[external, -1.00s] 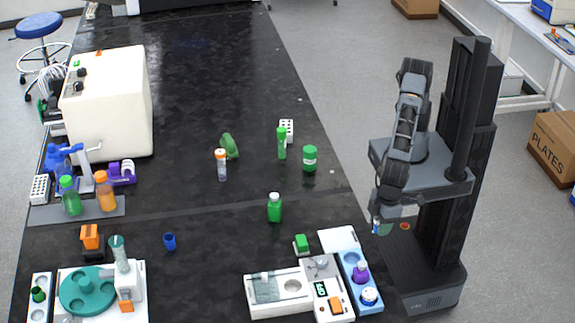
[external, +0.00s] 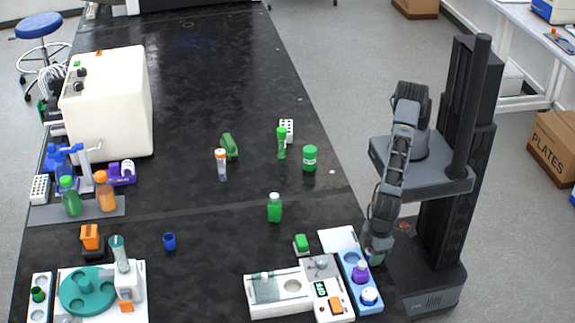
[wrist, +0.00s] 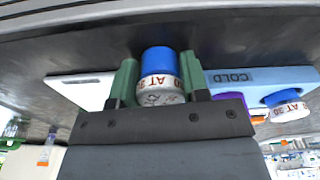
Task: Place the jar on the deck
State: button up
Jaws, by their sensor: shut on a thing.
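The jar (wrist: 158,75) has a blue top and a white band with red lettering. It sits between the two green fingers of my gripper (wrist: 158,88) in the wrist view, and the gripper is shut on it. In the external view my gripper (external: 377,258) hangs just right of the blue block marked COLD (external: 347,262); the jar is mostly hidden there. A plain white plate (external: 338,238) adjoins that block and also shows left of the jar in the wrist view (wrist: 75,90). I cannot tell which surface is called the deck.
The blue block holds a purple jar (external: 361,272) and a white-and-blue jar (external: 369,295). A white instrument with a display (external: 322,290) stands to its left. A green block (external: 301,244) and a green bottle (external: 275,208) are nearby.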

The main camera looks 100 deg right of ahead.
jog(key=shift+f, duration=0.2)
jog(key=o, duration=1)
jog(key=shift+r, duration=0.1)
jog(key=r, duration=0.4)
jog(key=s+r, duration=0.1)
jog(key=r, duration=0.7)
jog(key=shift+s+b, duration=0.2)
jog(key=shift+b, duration=0.1)
jog(key=shift+d+r, duration=0.15)
jog(key=shift+r, duration=0.05)
